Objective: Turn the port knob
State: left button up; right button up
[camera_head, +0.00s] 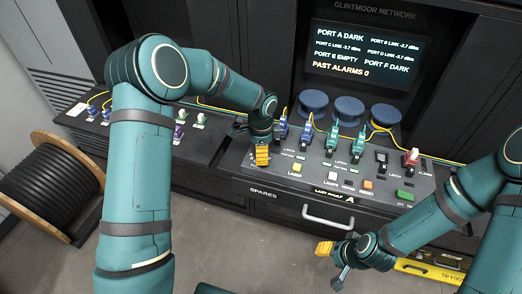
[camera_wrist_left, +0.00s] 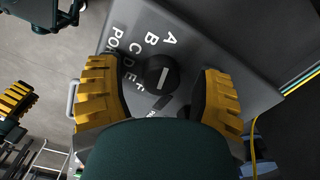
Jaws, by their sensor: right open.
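The port knob (camera_wrist_left: 153,68) is a round black knob with a white pointer line, on a dark panel lettered PORT and A to F. In the left wrist view it lies between the two yellow ribbed fingers of my left gripper (camera_wrist_left: 160,98). The fingers are wide apart, with a visible gap on both sides of the knob. I cannot tell which letter the pointer marks. In the head view my left gripper (camera_head: 262,153) is over the left end of the console and hides the knob. My right gripper (camera_head: 337,262) is open and empty, in front of the drawer.
The console (camera_head: 310,180) carries blue, green and red plugs, buttons and yellow cables. A screen (camera_head: 366,52) behind it lists port states, with A and F dark and E empty. A cable reel (camera_head: 52,183) stands at the left. A drawer handle (camera_head: 327,217) sticks out in front.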

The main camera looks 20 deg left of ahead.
pick_arm(q)
jog(key=shift+r, duration=0.2)
notch_tip(320, 180, up, 12)
jog(key=shift+f, duration=0.15)
dwell(0.4)
jog(key=shift+s, duration=0.1)
